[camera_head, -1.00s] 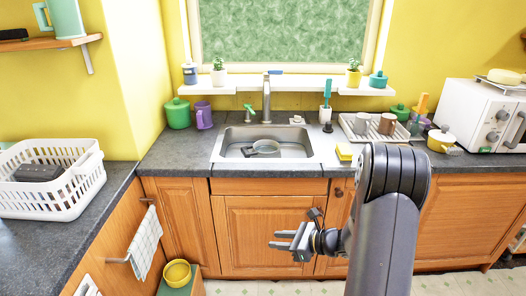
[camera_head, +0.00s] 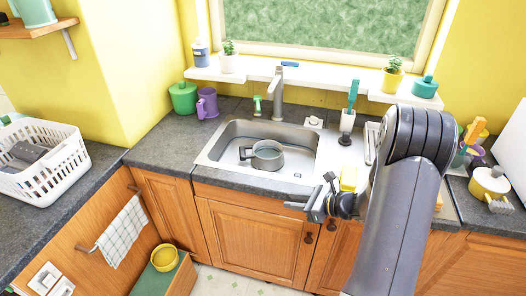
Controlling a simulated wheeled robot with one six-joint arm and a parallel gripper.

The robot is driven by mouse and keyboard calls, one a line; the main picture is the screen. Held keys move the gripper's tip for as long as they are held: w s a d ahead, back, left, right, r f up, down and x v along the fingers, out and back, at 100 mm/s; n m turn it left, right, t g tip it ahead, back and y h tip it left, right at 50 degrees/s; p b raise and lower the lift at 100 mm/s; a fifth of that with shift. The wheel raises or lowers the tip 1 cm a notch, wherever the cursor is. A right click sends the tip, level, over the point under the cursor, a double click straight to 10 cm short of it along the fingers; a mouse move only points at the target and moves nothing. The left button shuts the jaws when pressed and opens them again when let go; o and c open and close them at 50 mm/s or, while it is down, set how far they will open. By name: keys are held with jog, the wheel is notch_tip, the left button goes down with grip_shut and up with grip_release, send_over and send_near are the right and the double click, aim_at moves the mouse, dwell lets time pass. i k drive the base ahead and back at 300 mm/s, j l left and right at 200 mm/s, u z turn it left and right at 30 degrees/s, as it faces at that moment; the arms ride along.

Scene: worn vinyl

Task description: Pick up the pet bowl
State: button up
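A yellow bowl (camera_head: 165,257), the one that looks like a pet bowl, stands upright on a green-topped box (camera_head: 158,279) low at the lower left, in front of the cabinets. Its opening faces up and it looks empty. My gripper (camera_head: 305,205) is in front of the sink cabinet, to the right of the bowl and well apart from it. Its fingers point left with a gap between them; it looks open and holds nothing.
A grey pot (camera_head: 267,156) sits in the sink (camera_head: 228,140). A checked towel (camera_head: 124,230) hangs on a rail left of the bowl. A white basket (camera_head: 50,172) stands on the left counter. The patterned floor (camera_head: 232,282) right of the box is clear.

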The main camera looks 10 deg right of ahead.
aim_at(268, 156)
jog(key=i, duration=0.95)
